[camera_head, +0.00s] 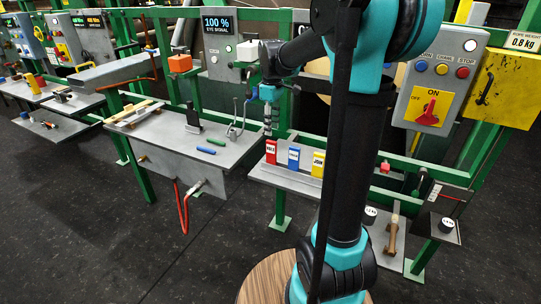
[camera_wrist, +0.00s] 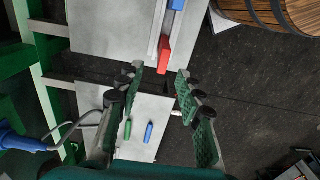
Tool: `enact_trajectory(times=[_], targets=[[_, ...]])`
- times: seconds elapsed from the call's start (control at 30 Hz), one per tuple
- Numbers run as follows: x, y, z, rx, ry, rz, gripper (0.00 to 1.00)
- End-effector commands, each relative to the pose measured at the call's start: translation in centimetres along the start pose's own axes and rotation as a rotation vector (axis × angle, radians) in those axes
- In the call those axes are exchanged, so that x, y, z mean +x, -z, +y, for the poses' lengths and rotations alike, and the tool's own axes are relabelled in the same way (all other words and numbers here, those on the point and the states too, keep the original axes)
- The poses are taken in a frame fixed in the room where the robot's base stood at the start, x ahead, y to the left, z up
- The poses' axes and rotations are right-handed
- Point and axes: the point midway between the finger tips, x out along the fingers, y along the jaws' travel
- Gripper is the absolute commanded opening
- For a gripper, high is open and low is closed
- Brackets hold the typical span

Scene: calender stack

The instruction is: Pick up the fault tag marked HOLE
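The red fault tag marked HOLE (camera_head: 271,152) stands upright at the left end of a row on a grey shelf (camera_head: 262,175). A blue tag (camera_head: 293,158) and a yellow tag marked JOIN (camera_head: 318,164) stand to its right. My gripper (camera_head: 268,132) points down just above the red tag in the head view. In the wrist view my gripper (camera_wrist: 158,75) is open, with nothing between its fingers. The red tag (camera_wrist: 164,56) shows just beyond the fingertips, nearer the right one, apart from both. The blue tag (camera_wrist: 177,5) is at the top edge there.
A grey table (camera_head: 170,145) to the left holds a green marker (camera_head: 216,142), a blue marker (camera_head: 206,150) and wooden strips (camera_head: 135,113). Green rails frame the machine behind. A wooden barrel (camera_wrist: 270,12) stands near the shelf. Dark floor is open in front.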

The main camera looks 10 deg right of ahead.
Motion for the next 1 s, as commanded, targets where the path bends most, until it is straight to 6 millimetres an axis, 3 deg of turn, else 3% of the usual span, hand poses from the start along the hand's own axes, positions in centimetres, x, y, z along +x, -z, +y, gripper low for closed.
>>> enact_trajectory(times=[0.2, 0.47, 0.7, 1.0], targets=[[3.5, 0.0, 0.0, 0.001, 0.0, 0.0, 0.36], [5.2, 0.0, -0.1, 0.001, 0.0, 0.0, 0.36], [8.6, 0.0, -0.5, 0.001, 0.0, 0.0, 0.36], [9.7, 0.0, -0.6, 0.001, 0.0, 0.0, 0.36]])
